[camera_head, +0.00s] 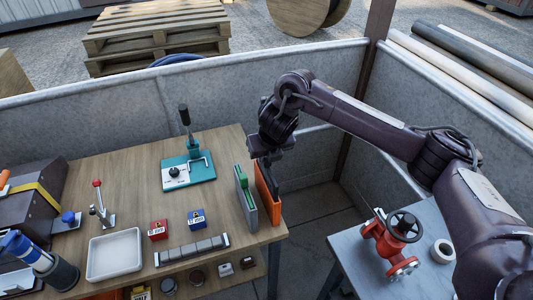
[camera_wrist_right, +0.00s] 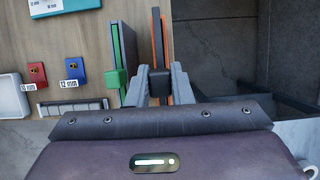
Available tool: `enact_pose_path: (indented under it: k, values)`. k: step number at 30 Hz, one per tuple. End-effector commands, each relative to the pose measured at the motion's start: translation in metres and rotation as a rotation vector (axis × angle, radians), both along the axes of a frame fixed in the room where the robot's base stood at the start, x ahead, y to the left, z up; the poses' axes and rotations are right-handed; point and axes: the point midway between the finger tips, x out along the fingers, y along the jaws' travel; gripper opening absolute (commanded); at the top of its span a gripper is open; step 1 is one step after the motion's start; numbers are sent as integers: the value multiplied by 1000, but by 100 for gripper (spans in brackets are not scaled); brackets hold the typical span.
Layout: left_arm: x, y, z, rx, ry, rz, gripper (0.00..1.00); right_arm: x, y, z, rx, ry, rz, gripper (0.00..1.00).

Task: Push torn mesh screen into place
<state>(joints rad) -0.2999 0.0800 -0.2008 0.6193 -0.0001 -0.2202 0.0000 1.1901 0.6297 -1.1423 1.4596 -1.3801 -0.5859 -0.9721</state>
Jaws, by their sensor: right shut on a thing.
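My right gripper (camera_head: 268,158) is at the right edge of the wooden workbench, over an orange-edged upright panel (camera_head: 266,196). In the right wrist view its fingers (camera_wrist_right: 161,88) are closed on a dark block (camera_wrist_right: 159,82) at the near end of this panel (camera_wrist_right: 156,42). A grey panel with a green edge and tab (camera_head: 246,200) stands just left of it, apart from the fingers; it also shows in the right wrist view (camera_wrist_right: 122,55). Both panels are seen nearly edge-on, so I cannot tell which carries torn mesh. My left gripper is not in view.
A teal toggle press (camera_head: 188,170), a white tray (camera_head: 114,254), red (camera_head: 158,230) and blue (camera_head: 197,219) blocks and a segmented grey bar (camera_head: 192,250) occupy the bench. A red handwheel valve (camera_head: 389,240) and white ring (camera_head: 443,251) are on the right-hand table. A gap separates the tables.

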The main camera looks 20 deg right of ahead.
Motion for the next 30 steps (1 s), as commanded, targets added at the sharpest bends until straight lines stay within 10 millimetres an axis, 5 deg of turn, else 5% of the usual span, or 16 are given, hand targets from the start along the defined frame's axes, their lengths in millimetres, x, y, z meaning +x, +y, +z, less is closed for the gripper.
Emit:
enact_pose_path:
  k: [30]
  values:
    - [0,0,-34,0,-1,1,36,0,0,-42,0,-1,0,0]
